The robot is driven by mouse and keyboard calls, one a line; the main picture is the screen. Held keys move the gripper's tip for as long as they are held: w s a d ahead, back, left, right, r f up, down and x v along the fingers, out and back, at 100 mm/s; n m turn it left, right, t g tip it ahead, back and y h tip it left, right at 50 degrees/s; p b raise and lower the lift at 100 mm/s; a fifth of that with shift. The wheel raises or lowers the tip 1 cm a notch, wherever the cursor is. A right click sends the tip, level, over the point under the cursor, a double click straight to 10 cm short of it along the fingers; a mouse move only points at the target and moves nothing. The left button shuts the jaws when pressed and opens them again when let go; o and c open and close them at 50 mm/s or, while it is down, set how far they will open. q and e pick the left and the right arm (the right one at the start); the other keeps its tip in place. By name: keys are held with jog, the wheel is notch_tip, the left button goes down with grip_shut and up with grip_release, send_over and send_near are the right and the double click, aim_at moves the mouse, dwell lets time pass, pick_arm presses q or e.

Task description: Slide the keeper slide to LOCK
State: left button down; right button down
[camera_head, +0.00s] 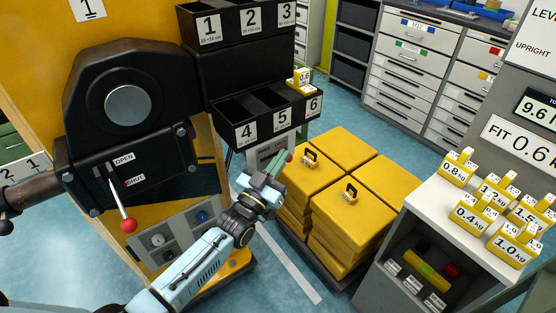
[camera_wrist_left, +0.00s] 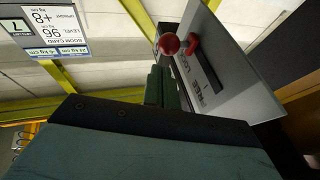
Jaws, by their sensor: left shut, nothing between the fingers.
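The keeper slide's red knob (camera_wrist_left: 170,43) shows in the left wrist view, with a second red part (camera_wrist_left: 193,44) right beside it. They stand at the upper end of a dark slot in a tilted grey plate (camera_wrist_left: 230,85). In the head view my left gripper (camera_head: 279,166) is in front of a grey panel (camera_head: 265,149) below the numbered bins, and the knob is hidden. My right gripper is out of view.
A black gate housing (camera_head: 130,100) carries a red-knobbed lever (camera_head: 127,225) marked OPEN and SHUT. Numbered black bins (camera_head: 268,110) hang above my gripper. Yellow stacked blocks (camera_head: 350,215) stand close right of it. A white-topped stand (camera_head: 440,210) holds yellow weights.

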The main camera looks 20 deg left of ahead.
pick_arm(q)
jog(key=s+a+f+p, duration=0.1)
jog(key=s+a, duration=0.1)
jog(key=s, duration=0.8)
jog(key=shift+s+a+f, duration=0.15)
jog(key=shift+s+a, duration=0.2)
jog(key=shift+a, duration=0.05)
